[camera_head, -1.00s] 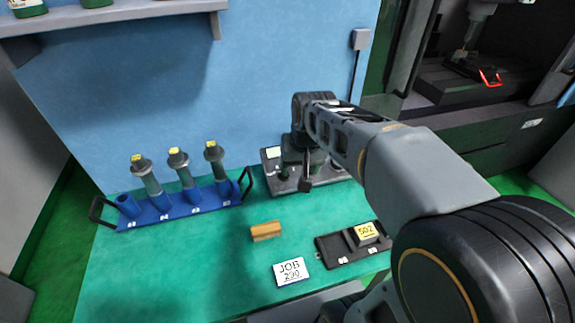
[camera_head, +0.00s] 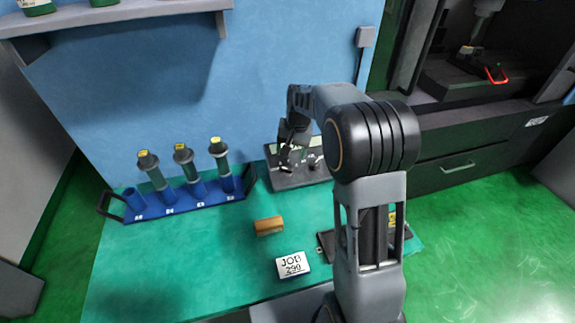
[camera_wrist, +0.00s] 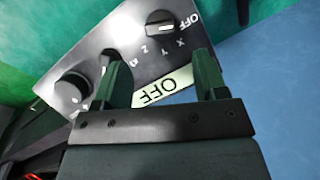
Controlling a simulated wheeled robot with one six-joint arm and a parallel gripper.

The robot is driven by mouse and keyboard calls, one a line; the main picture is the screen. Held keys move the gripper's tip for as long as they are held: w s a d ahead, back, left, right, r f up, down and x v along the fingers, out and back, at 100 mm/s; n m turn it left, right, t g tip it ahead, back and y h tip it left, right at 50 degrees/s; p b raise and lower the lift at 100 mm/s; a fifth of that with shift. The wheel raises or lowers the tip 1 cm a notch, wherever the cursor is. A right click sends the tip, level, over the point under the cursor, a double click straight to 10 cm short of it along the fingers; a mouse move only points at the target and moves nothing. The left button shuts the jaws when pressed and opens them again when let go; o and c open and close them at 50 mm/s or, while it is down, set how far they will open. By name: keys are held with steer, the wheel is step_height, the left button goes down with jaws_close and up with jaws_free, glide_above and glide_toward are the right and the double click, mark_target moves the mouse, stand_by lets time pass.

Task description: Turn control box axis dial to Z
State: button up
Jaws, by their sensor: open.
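The control box (camera_head: 312,176) stands on the green bench against the blue wall, partly hidden by my arm in the head view. In the wrist view its grey panel (camera_wrist: 125,40) shows the axis dial (camera_wrist: 160,22), a black knob beside the letters OFF, X, Y and Z. The box's display (camera_wrist: 160,88) reads OFF, upside down in this view. A second round knob (camera_wrist: 72,87) sits at the panel's left. My gripper (camera_wrist: 156,54) is open and empty, its two fingers over the panel, with the axis dial beyond the fingertips. I see no contact with the dial.
A blue rack (camera_head: 185,205) with several tool holders stands left of the box. A wooden block (camera_head: 269,226) and a JOB 290 card (camera_head: 292,265) lie in front. A black tray (camera_head: 326,246) is partly behind my arm. A shelf (camera_head: 120,14) hangs above left.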

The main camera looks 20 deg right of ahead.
mark_target(287, 167)
steer(key=f, duration=0.5)
steer(key=a+f, duration=0.1)
steer(key=f, duration=0.1)
steer(key=shift+w+f+p, duration=0.15)
steer(key=shift+p, duration=0.15)
steer(key=c, duration=0.9)
